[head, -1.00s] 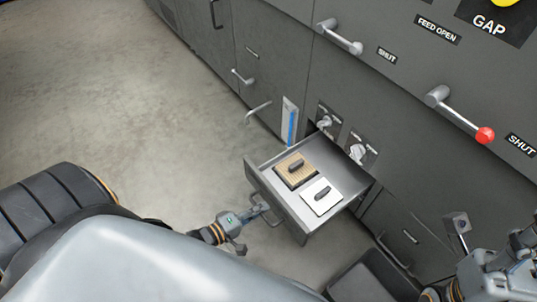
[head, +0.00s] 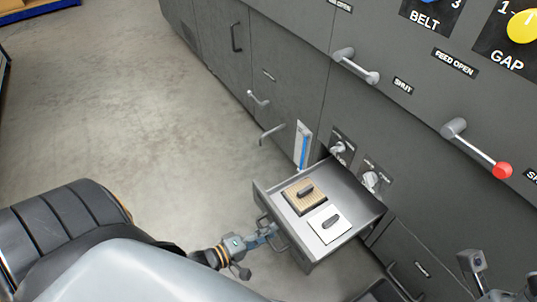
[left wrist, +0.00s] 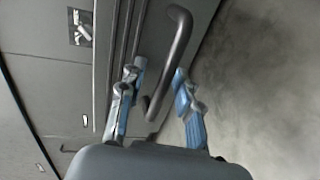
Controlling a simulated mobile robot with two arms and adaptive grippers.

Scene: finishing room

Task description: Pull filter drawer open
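The grey filter drawer (head: 375,208) stands pulled out from the cabinet in the head view. Inside it lie a tan pad (head: 300,194) and a white pad (head: 322,228), each with a dark grip. My left gripper (head: 272,231) is at the drawer's front, at its bar handle. In the left wrist view the handle (left wrist: 180,40) passes between the two fingers of the left gripper (left wrist: 157,75), with gaps visible beside the bar, so the fingers look open around it. Only a bit of my right gripper (head: 510,295) shows at the lower right edge; its fingers are unclear.
The dark cabinet (head: 290,50) carries several levers, knobs and handles, including a red-tipped lever (head: 480,155). A blue-striped gauge (head: 303,145) is just behind the drawer. The concrete floor (head: 140,110) at left is clear.

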